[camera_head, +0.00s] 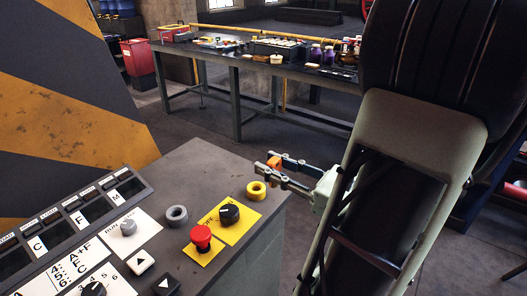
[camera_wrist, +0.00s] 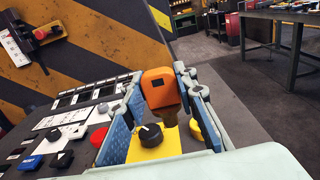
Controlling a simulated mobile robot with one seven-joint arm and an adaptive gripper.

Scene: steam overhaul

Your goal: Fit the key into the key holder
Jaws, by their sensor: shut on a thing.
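The key (camera_head: 274,163) has a chunky orange head; in the wrist view its head (camera_wrist: 160,88) and a brownish lower part show between my fingers. My gripper (camera_head: 267,161) is shut on it, beyond the right end of the grey control panel in the head view. No holder is labelled. Two upright rings on the panel look like possible holders: a yellow ring (camera_head: 257,190) near the right edge and a grey ring (camera_head: 177,216) further left. The key appears above and apart from the yellow ring. In the wrist view my right finger partly hides the yellow ring (camera_wrist: 196,131).
A red button (camera_head: 201,236) and a black rotary knob (camera_head: 229,213) stand up on the panel near the yellow ring. A striped yellow-black board (camera_head: 80,110) rises at left. A cluttered workbench (camera_head: 245,68) stands behind, with open floor between.

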